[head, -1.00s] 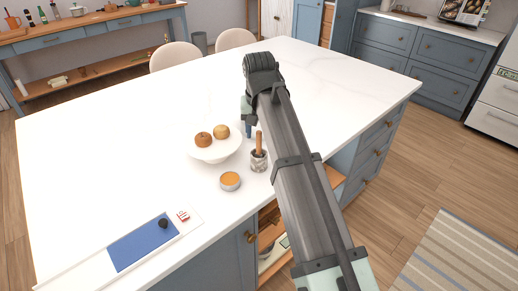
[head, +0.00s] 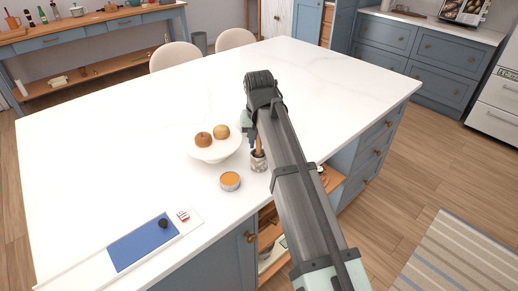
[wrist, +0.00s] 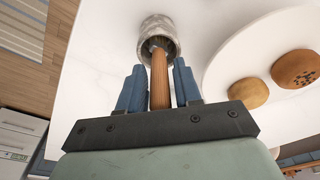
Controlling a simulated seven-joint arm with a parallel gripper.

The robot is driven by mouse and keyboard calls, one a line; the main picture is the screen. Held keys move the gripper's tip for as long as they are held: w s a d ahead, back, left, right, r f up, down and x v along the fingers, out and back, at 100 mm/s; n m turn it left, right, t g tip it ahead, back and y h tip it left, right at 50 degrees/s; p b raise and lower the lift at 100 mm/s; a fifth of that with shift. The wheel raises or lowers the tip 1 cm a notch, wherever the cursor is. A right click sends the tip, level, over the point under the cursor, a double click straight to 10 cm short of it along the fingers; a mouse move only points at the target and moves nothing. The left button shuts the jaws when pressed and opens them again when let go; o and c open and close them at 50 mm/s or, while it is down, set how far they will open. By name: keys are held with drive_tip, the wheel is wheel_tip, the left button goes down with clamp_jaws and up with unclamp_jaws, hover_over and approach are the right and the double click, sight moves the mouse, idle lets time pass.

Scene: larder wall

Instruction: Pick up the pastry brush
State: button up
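The pastry brush (wrist: 159,82) has a wooden handle and stands handle up in a grey marbled cup (wrist: 160,34). In the head view, part of the brush handle (head: 259,146) shows above the cup (head: 258,162), beside my arm. My gripper (wrist: 158,70) is open, with one blue finger on each side of the handle. Narrow gaps seem to show between the fingers and the wood. The brush's lower end is inside the cup and mostly hidden. In the head view my fingers are hidden behind my arm.
A white stand (head: 216,155) with two round fruit-like items is close beside the cup. A small tin with an orange top (head: 230,181) stands in front. A blue mat on a white board (head: 143,243) lies at the front left. The white counter (head: 340,85) is clear behind.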

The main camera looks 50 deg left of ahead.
clamp_jaws()
wheel_tip(320, 180, up, 9)
drive_tip(key=shift+f, duration=0.1)
drive_tip(key=shift+r, duration=0.5)
drive_tip(key=shift+s+d+f+g, duration=0.2)
drive_tip(key=shift+d+g, duration=0.1)
drive_tip(key=shift+g, duration=0.2)
drive_tip(key=s+f+g+y, duration=0.1)
drive_tip(key=s+g, duration=0.1)
drive_tip(key=s, duration=0.6)
drive_tip(key=shift+s+d+f+y, duration=0.2)
drive_tip(key=shift+d+f+y, duration=0.1)
drive_tip(key=shift+d+y, duration=0.15)
